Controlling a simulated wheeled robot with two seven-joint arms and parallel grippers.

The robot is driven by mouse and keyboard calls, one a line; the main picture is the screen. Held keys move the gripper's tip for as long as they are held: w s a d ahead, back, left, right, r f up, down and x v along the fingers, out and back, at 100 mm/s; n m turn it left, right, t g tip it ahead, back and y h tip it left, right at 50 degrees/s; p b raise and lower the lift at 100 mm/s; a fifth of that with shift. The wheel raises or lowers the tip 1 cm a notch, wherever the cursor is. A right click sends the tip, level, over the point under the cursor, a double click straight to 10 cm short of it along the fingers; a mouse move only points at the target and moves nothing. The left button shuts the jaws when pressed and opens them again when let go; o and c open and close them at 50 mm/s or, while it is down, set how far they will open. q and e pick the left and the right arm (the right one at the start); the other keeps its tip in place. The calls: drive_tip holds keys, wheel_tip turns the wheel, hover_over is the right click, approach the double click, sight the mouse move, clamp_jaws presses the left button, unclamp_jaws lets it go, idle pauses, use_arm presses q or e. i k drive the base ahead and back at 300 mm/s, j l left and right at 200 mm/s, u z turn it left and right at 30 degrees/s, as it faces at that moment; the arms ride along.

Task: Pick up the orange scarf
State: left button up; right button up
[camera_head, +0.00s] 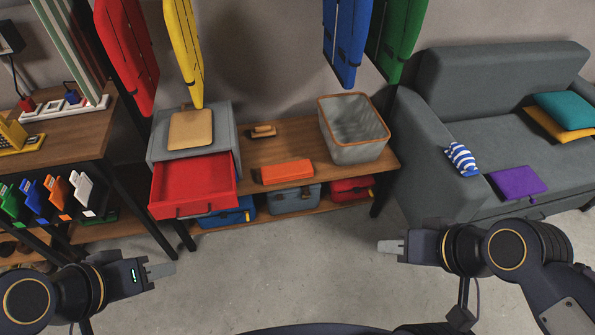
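A folded orange cloth (287,172), which looks like the scarf, lies on the wooden bench (290,138), near its front edge, just right of the open red drawer. My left gripper (162,270) is low on the left, over the floor, in front of the bench and apart from the cloth. My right gripper (391,246) is at the lower right, over the floor and in front of the sofa, also apart from the cloth. Both look empty. Their fingers overlap from this angle, so I cannot tell if they are open or shut.
The red drawer (193,184) sticks out of a grey cabinet (213,125). A grey bin (354,130) stands at the bench's right. Toolboxes (293,199) sit on the shelf below. A grey sofa (425,160) stands right. The floor (280,270) is clear.

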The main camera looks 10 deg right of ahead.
sight(273, 174)
drive_tip(key=z, duration=0.15)
drive_tip(key=i+u, duration=0.4)
drive_tip(key=i, duration=0.25)
drive_tip(key=i+l+u, duration=0.1)
drive_tip(key=i+u, duration=0.3)
drive_tip(key=i, duration=0.25)
